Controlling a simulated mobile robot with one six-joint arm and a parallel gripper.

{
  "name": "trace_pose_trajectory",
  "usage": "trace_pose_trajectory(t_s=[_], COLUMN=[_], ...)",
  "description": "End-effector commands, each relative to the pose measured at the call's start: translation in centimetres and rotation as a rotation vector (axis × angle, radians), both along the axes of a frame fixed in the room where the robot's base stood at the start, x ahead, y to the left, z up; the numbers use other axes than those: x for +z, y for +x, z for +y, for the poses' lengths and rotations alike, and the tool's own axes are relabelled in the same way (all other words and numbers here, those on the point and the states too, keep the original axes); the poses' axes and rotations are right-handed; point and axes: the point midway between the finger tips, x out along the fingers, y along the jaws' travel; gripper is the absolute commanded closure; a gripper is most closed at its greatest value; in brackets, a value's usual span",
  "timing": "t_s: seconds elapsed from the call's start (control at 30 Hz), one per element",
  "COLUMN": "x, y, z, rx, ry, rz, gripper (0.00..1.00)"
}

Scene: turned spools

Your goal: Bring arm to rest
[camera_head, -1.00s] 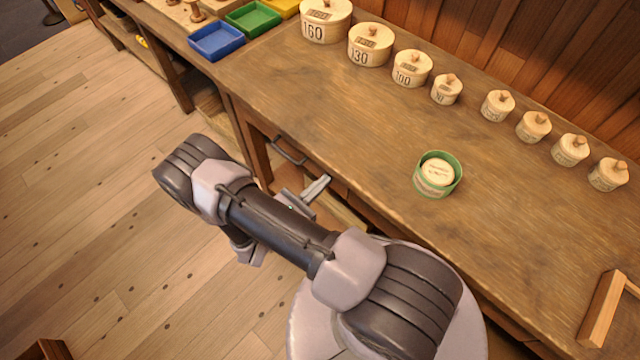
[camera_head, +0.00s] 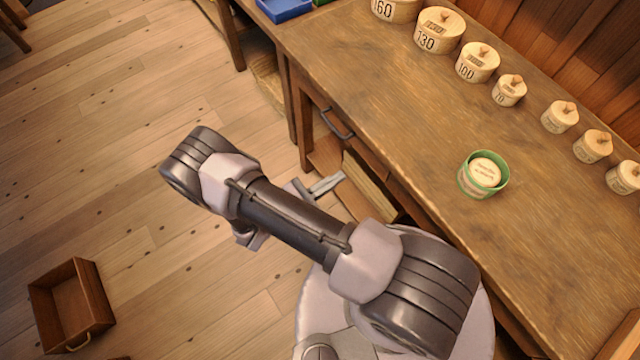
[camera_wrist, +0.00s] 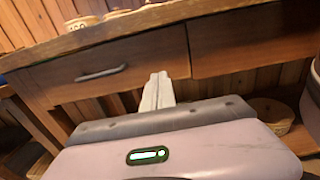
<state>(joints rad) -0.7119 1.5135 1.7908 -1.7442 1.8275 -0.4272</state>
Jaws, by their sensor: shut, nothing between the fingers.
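My arm is folded in front of the workbench in the head view. My gripper (camera_head: 328,184) sticks out beyond the forearm, low beside the bench front, over the floor side. In the wrist view my gripper (camera_wrist: 157,92) points at the bench's drawer fronts, its two fingers together with nothing between them. Part of the gripper is hidden behind my forearm in the head view.
The wooden workbench (camera_head: 400,120) holds a row of lidded round boxes (camera_head: 478,62) and a green-rimmed tub (camera_head: 484,174). A drawer handle (camera_head: 338,124) juts from its front. A wooden crate (camera_head: 70,305) lies on the floor at left; the floor between is clear.

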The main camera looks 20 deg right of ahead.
Motion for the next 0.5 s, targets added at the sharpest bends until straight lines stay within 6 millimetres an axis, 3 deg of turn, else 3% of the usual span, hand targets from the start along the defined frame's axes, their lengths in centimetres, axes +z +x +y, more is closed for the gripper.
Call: trace_pose_trajectory(t_s=[0.1, 0.2, 0.4, 0.5], x=[0.2, 0.0, 0.1, 2.4], y=[-0.8, -1.2, -1.3, -0.8], z=[2.6, 3.7, 4.3, 4.4], rx=[0.003, 0.001, -0.006, -0.094], ry=[0.001, 0.000, 0.006, 0.078], rz=[-0.002, 0.000, -0.002, -0.047], gripper=[1.00, 1.00, 1.00, 1.00])
